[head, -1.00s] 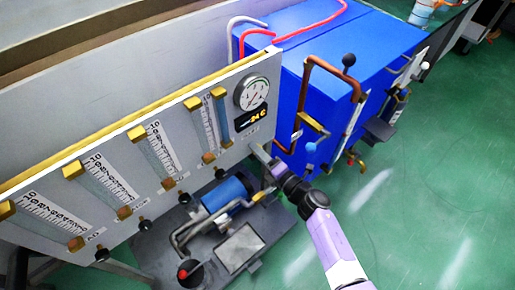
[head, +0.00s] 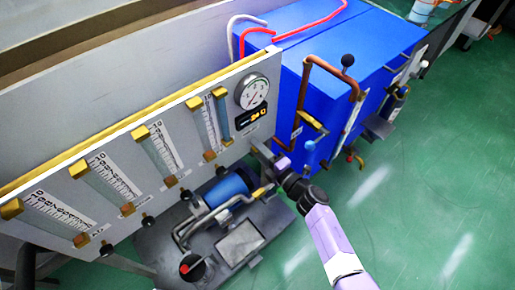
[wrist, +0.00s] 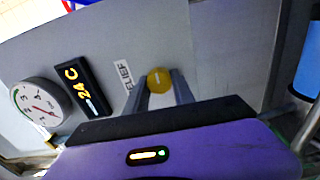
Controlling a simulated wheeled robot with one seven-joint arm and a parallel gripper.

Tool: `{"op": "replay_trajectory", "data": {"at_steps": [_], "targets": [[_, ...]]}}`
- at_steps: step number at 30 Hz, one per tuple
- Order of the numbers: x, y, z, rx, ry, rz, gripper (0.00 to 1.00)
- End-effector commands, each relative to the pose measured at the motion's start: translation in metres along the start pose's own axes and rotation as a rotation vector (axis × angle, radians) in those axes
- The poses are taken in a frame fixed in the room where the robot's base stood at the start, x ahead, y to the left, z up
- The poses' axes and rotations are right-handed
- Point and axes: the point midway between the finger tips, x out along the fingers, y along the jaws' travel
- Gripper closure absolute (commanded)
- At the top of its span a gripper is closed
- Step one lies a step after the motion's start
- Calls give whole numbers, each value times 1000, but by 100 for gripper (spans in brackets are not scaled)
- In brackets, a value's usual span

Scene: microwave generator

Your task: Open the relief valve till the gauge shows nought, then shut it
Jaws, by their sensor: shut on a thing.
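The relief valve's round brass knob (wrist: 159,80) is on the grey panel beside a label ending in "LIEF" (wrist: 124,75). My gripper (wrist: 160,88) has one finger on each side of the knob and is shut on it. In the head view my gripper (head: 258,148) reaches the panel's right end, and the knob is hidden there. The round white pressure gauge (wrist: 36,101) is at the left of the wrist view, its red needle pointing to the picture's lower right. The gauge (head: 252,91) also shows in the head view, too small to read.
A digital display (head: 251,116) reads 24 C below the gauge. Several flow tubes (head: 156,152) line the panel to the left. A blue pump (head: 226,189) sits below my gripper. A blue cabinet (head: 340,60) with copper pipes (head: 303,95) stands close right. Green floor (head: 430,200) is clear.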

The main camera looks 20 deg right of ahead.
Motion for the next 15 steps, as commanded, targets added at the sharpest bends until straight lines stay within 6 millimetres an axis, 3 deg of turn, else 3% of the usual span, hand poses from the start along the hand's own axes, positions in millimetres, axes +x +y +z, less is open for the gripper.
{"op": "replay_trajectory", "data": {"at_steps": [2,3,5,15], "targets": [[0,-1,1,2,-3,-1,100],[-1,-1,1,2,-3,-1,62],[0,-1,1,2,-2,-1,50],[-1,0,0,0,-1,-1,48]]}}
